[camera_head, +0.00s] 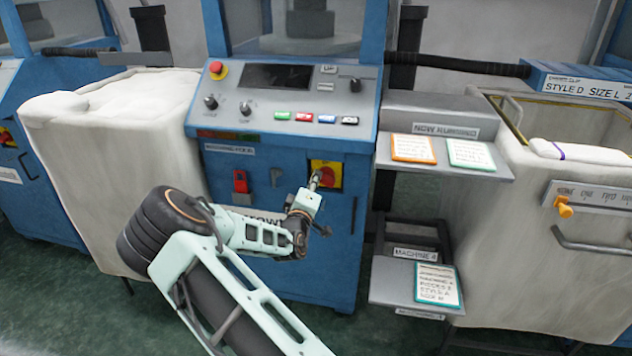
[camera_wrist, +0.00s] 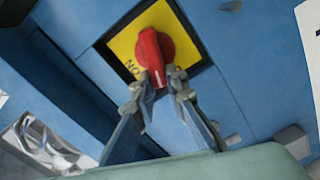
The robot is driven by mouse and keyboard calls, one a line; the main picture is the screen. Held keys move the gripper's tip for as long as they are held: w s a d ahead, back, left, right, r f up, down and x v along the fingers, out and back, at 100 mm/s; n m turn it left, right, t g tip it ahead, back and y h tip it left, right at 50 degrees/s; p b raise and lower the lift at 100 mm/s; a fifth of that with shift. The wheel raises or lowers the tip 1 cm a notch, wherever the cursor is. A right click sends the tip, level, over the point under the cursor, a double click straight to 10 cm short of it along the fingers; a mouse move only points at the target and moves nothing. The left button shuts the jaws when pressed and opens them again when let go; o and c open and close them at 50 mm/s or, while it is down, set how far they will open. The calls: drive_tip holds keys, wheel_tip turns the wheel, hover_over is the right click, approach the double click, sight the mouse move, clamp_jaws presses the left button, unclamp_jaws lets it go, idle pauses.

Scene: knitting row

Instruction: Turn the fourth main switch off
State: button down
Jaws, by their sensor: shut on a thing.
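The main switch is a red rotary knob (camera_wrist: 152,52) on a yellow plate (camera_wrist: 128,44) with a black border, on the front of the blue machine (camera_head: 335,225). In the wrist view the word "NO" shows on the plate, left of the knob's handle. In the head view the yellow plate (camera_head: 333,168) shows on the cabinet's right side, and my gripper (camera_head: 315,183) reaches it from below. In the wrist view my gripper's fingertips (camera_wrist: 161,84) are closed around the lower end of the knob's handle, one on each side.
Above is a control panel (camera_head: 290,100) with knobs and coloured buttons. A shelf with cards (camera_head: 450,166) juts out at right. White bins (camera_head: 110,160) stand at left and right.

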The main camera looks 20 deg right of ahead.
drive_tip(key=shift+f+n+b, duration=0.25)
drive_tip(key=shift+n, duration=0.8)
drive_tip(key=shift+f+n+b, duration=0.2)
drive_tip(key=shift+n, duration=0.85)
drive_tip(key=c, duration=1.9)
unclamp_jaws()
drive_tip(key=shift+c, duration=0.2)
drive_tip(key=shift+a, duration=0.1)
drive_tip(key=v, duration=1.2)
drive_tip(key=shift+w, duration=0.1)
